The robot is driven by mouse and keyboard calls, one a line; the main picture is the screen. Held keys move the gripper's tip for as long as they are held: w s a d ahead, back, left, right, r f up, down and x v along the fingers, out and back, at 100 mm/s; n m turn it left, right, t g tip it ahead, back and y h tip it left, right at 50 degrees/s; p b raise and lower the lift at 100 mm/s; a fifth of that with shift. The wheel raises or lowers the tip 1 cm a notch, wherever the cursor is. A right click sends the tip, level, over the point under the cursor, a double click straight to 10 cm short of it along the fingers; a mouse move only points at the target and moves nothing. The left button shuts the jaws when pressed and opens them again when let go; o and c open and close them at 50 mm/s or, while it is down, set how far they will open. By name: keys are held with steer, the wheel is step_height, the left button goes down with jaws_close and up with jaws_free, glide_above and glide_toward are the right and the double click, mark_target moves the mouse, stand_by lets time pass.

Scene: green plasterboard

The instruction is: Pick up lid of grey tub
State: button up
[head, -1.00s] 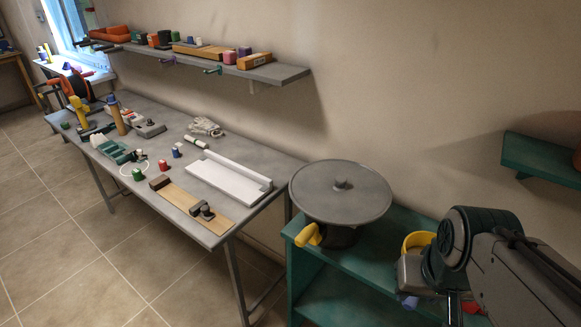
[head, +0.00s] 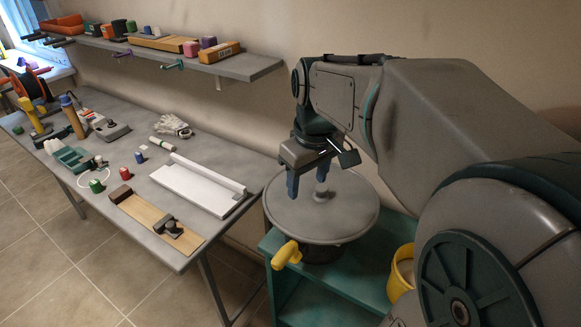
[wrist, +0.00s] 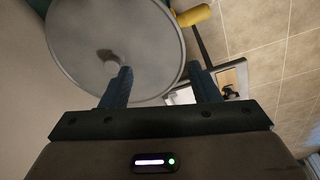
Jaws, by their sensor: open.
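The grey tub lid (head: 345,215) is a round grey disc lying on top of the dark tub (head: 322,254) on the green shelf unit. Its centre knob is mostly hidden in the head view by my gripper. The lid also shows in the wrist view (wrist: 85,45), with the knob (wrist: 108,57) just beyond the left finger. My gripper (head: 308,190) is open and empty, its two blue fingers pointing down over the lid. In the wrist view the fingers (wrist: 162,85) stand apart, with the lid's rim passing between them. I cannot tell whether a finger touches the lid.
A yellow handle (head: 287,254) sticks out at the tub's front left. A yellow container (head: 402,270) stands right of the tub. A grey workbench (head: 150,215) with a white tray (head: 195,190) and tools is at left. A wall shelf (head: 235,65) runs behind.

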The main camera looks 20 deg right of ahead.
steer(key=w+d+r+n+g, duration=0.2)
steer(key=w+d+n, duration=0.2)
steer(key=w+d, duration=0.45)
glide_above(322, 187)
step_height(322, 187, down, 8)
steer(key=shift+s+d+f+b, duration=0.15)
steer(key=shift+b, duration=0.3)
steer(key=shift+w+f+p, duration=0.15)
steer(key=shift+f+p, duration=0.1)
steer(key=shift+f, duration=1.2)
steer(key=shift+w+f+p, duration=0.1)
steer(key=shift+f+p, duration=0.1)
steer(key=shift+f, duration=1.2)
steer(key=c, duration=1.1)
